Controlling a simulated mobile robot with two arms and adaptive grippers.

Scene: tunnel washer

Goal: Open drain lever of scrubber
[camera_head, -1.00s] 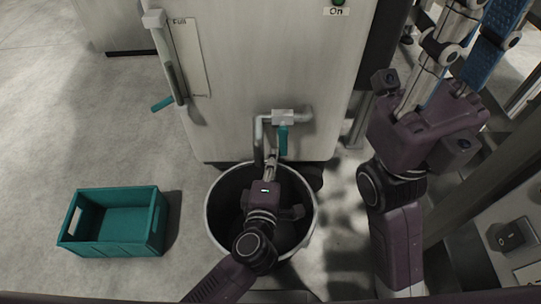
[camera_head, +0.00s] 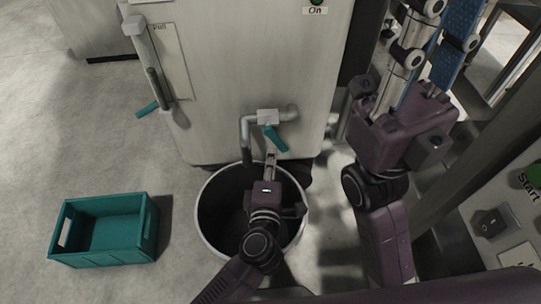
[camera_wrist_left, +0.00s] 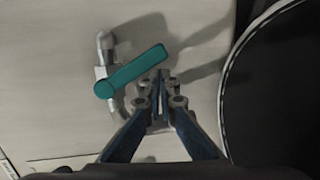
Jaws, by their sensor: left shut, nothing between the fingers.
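The scrubber (camera_head: 235,75) is a pale cabinet with a grey drain pipe and valve (camera_head: 267,116) low on its front. The teal drain lever (camera_head: 275,139) slants down and right from the valve. In the left wrist view the lever (camera_wrist_left: 135,70) lies diagonally, its free end beside my fingertips. My left gripper (camera_head: 271,157) is shut and empty, just below the lever; it also shows in the left wrist view (camera_wrist_left: 160,78). Whether it touches the lever is hard to tell. My right gripper (camera_head: 440,35) is open and empty at the upper right, away from the lever.
A round bin (camera_head: 205,215) stands below the valve, under my left arm. A teal crate (camera_head: 108,259) is on the floor at left. A control panel (camera_head: 490,235) stands at right.

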